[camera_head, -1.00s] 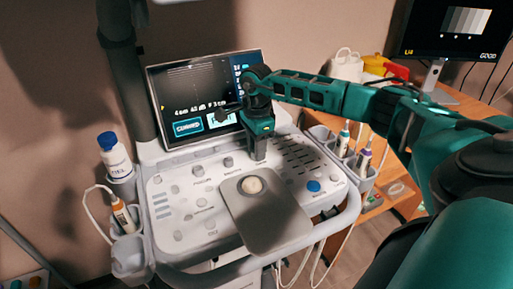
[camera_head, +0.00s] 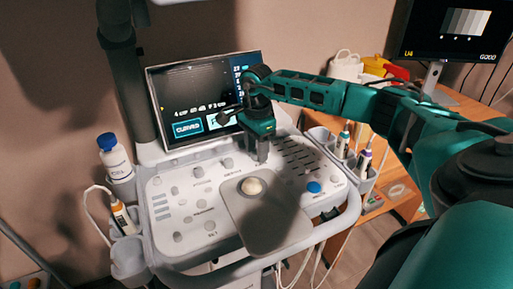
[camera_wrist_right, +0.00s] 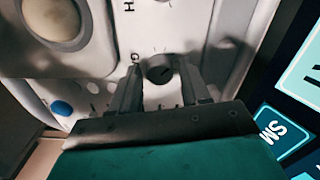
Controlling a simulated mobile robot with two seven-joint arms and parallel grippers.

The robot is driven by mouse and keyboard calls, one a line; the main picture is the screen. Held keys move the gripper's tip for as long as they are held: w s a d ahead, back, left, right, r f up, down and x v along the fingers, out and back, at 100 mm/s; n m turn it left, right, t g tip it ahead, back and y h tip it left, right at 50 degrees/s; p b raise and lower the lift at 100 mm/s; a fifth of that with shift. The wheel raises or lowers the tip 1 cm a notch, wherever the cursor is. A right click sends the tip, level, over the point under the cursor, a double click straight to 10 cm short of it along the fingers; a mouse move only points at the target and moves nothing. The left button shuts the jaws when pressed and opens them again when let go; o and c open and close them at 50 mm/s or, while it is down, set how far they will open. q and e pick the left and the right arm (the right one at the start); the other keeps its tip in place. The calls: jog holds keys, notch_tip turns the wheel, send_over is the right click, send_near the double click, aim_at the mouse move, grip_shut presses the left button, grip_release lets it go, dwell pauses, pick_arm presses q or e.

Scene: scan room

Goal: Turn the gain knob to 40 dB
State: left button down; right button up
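The ultrasound console's control panel (camera_head: 165,225) carries several grey knobs. In the right wrist view a dark round knob (camera_wrist_right: 159,68) with a pointer line stands on the panel, beside a partly covered label starting with G. My right gripper (camera_wrist_right: 158,80) points down at the panel, one finger on each side of this knob, with small gaps visible; contact is unclear. In the head view my right gripper (camera_head: 262,158) is over the panel's back part, below the screen (camera_head: 200,95), and hides the knob. The screen's small readings are too blurred to trust. My left gripper is not in view.
A trackball (camera_head: 252,186) sits on a grey plate in front of my right gripper. A blue button (camera_head: 313,187) lies to its right. A gel bottle (camera_head: 115,156) and probes in holders (camera_head: 343,142) flank the panel. A second monitor (camera_head: 455,30) stands back right.

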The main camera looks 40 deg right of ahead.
aim_at(256, 152)
jog(key=shift+o, duration=0.9)
notch_tip(256, 152, up, 13)
jog(key=shift+f, duration=0.1)
dwell(0.3)
